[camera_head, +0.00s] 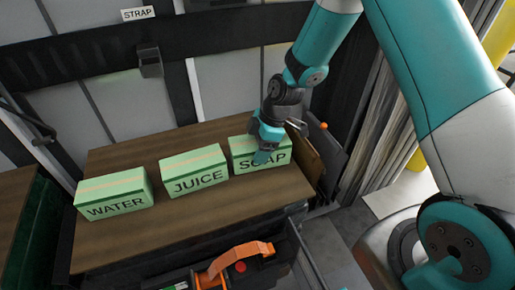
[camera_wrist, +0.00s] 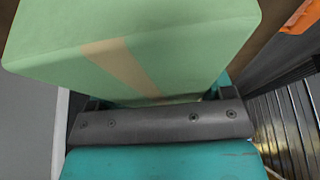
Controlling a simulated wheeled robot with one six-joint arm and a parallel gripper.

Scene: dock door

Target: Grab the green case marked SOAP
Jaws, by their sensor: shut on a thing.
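The green case marked SOAP (camera_head: 245,153) stands on the brown wooden top, at the right end of a row of green cases. My gripper (camera_head: 268,157) reaches down over it from behind and above, and is shut on it. In the wrist view a green case (camera_wrist: 130,50) with a tan stripe fills the upper part, close against my gripper (camera_wrist: 160,122). The fingertips are mostly hidden in the wrist view. I cannot tell whether the case is clear of the top.
The green cases marked JUICE (camera_head: 194,171) and WATER (camera_head: 114,194) stand to the left on the wooden top (camera_head: 215,215). Brown boards (camera_head: 304,156) stand close on the right. An orange-handled toolbox (camera_head: 240,262) is in front. A wall with a STRAP label (camera_head: 138,13) is behind.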

